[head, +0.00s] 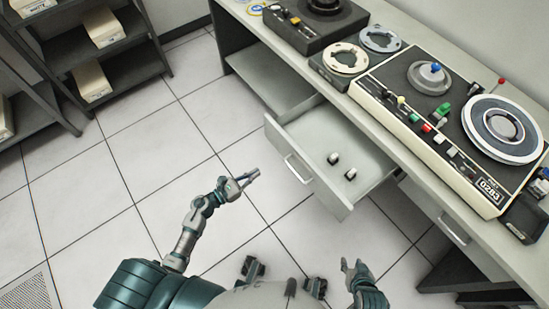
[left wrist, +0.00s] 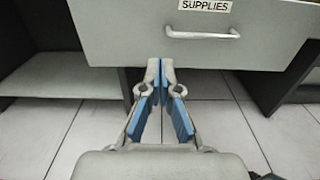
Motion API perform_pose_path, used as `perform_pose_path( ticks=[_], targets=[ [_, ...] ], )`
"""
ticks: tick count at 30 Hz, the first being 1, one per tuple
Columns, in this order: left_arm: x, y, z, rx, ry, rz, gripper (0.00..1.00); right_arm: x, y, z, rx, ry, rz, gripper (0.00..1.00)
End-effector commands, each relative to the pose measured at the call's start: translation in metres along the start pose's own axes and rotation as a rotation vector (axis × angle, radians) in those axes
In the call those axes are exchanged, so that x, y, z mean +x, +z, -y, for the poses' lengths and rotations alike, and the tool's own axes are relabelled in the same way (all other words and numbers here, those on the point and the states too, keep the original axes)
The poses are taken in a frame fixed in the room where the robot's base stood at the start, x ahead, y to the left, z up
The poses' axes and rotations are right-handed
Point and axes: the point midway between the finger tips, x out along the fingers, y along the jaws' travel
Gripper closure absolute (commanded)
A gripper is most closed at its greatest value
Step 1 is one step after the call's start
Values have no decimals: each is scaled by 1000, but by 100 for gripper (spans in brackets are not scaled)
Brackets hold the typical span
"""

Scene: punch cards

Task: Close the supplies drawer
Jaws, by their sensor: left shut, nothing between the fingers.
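The supplies drawer (head: 318,140) is pulled out from the long grey desk, with two small dark-and-white items lying inside it. Its front panel carries a silver handle (head: 297,169). The left wrist view shows the drawer front (left wrist: 130,35) with a "SUPPLIES" label (left wrist: 206,5) above the handle (left wrist: 202,35). My left gripper (head: 254,176) is shut and empty, in front of the drawer and left of the handle. In the left wrist view its fingertips (left wrist: 160,65) show at the drawer's lower edge; I cannot tell whether they touch. My right gripper (head: 351,264) looks open and empty, below the drawer's near corner.
A tape machine (head: 430,125) with reels and coloured knobs stands on the desk (head: 290,58). Another closed drawer (head: 440,212) is to the right. An open shelf space (head: 262,80) lies left of the drawer. Dark shelves with boxes (head: 92,82) stand far left. The tiled floor is clear.

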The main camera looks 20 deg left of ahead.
Motion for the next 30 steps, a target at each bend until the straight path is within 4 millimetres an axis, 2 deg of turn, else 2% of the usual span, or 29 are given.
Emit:
perform_pose_path(
  ticks=[5, 12, 18, 24, 30],
  targets=[
    [26, 2, -3, -5, 0, 5, 100, -2, 1, 2, -1, 3, 15, 60],
    [79, 1, -3, -8, 2, 5, 100, -2, 4, 2, 0, 4, 31, 60],
    [114, 0, -2, -9, 3, 3, 100, -1, 3, 2, 0, 3, 24, 60],
    [131, 0, -3, -10, 3, 2, 100, 0, 0, 2, 0, 3, 9, 60],
    [134, 0, -3, -10, 3, 2, 100, 0, -1, 2, 0, 2, 4, 60]
  ],
)
